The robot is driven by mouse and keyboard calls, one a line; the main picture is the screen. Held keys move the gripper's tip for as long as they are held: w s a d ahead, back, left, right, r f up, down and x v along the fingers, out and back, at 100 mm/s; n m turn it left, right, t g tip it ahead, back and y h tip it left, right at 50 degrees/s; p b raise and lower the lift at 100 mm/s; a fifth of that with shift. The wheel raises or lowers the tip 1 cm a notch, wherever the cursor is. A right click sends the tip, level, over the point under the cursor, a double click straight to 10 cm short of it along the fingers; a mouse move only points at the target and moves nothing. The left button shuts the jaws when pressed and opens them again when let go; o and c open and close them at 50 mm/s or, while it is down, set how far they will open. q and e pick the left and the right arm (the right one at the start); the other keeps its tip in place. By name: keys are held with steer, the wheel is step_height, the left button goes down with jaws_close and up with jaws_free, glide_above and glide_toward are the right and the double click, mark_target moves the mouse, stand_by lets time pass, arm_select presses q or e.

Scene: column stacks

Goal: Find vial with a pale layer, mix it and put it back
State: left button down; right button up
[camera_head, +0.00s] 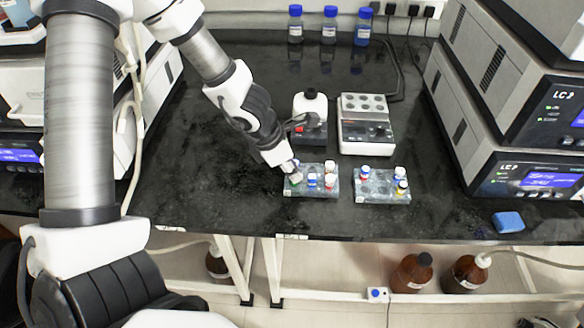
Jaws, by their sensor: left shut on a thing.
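My left gripper (291,168) is at the back left corner of the left vial rack (310,192). It is shut on a small vial (296,178), which is mostly hidden by the fingers; a bit of green shows there. I cannot tell whether this vial is seated in the rack or lifted. Several other vials stand in the left rack, among them a blue one (312,180) and a white-and-red one (330,181). No pale layer can be made out at this size. My right gripper is not in view.
Behind the racks stand a small mixer-like device (311,105) and a grey block with round wells (366,140). Blue-capped bottles (328,25) stand at the back. LC instruments (515,175) and a blue sponge (508,222) are at the right. Dark bench top left of the racks is clear.

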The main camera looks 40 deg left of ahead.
arm_select(q)
steer(key=shift+f, duration=0.1)
steer(key=shift+f+b, duration=0.5)
steer(key=shift+b, duration=0.05)
steer(key=c, duration=0.6)
jaws_free()
steer(key=shift+c, duration=0.2)
steer(key=shift+r, duration=0.1)
step_height(320, 180, up, 6)
steer(key=p, duration=0.6)
